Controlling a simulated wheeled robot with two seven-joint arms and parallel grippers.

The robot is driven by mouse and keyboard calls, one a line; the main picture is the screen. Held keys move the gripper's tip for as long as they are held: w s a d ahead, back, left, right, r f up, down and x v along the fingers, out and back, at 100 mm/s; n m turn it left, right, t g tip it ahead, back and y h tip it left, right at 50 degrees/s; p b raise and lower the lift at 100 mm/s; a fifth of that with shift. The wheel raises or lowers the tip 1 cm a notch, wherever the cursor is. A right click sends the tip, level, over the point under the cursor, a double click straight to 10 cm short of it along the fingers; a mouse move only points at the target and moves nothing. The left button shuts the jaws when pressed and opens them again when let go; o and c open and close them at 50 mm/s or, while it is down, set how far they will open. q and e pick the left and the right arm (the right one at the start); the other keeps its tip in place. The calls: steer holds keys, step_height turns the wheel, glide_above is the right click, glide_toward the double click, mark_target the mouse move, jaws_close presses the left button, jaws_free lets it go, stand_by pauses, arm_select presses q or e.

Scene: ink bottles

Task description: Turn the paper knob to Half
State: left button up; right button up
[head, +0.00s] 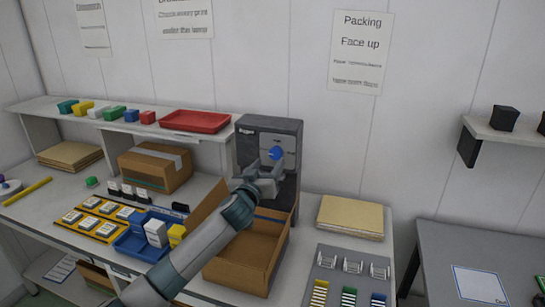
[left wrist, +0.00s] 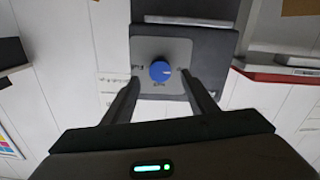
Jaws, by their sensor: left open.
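The paper knob (head: 275,153) is a round blue dial on the front of a dark grey machine (head: 250,137) at the back of the bench. In the left wrist view the knob (left wrist: 160,71) sits on a grey panel (left wrist: 147,48) with small labels around it, too blurred to read. My left gripper (head: 268,172) is in front of the machine, close to the knob. In the left wrist view its two fingers (left wrist: 160,98) are open, with the knob showing between them near their tips. I see no contact with the knob. My right gripper is not in view.
An open cardboard box (head: 237,262) stands below my left arm. A blue tray (head: 133,245) with small boxes is left of it. A closed carton (head: 155,168) and a red tray (head: 196,121) are left of the machine. A paper stack (head: 350,217) lies right.

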mark_target(275, 155)
arm_select(q)
steer(key=shift+p+x, duration=0.45)
steer(key=shift+x, duration=1.7)
steer(key=c, duration=1.1)
